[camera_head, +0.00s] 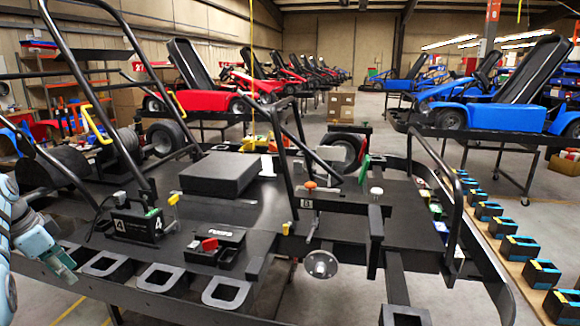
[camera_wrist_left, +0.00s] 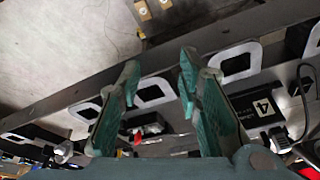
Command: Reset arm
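My left arm comes in at the left edge of the head view. Its left gripper (camera_head: 62,266) has teal finger pads and hangs beside the left end of the kart stand's near edge. In the left wrist view the two fingers of this gripper (camera_wrist_left: 158,75) stand apart with nothing held between them. Behind them show the stand's edge and its white-rimmed square holders. My right arm and its gripper are not in either view.
The black kart stand (camera_head: 330,236) fills the middle, with upright tubes and a black box numbered 4 (camera_head: 133,227) near the gripper. Square holders (camera_head: 160,278) line its near edge. A bench with blue-and-black blocks (camera_head: 521,247) stands right. Red and blue karts stand behind.

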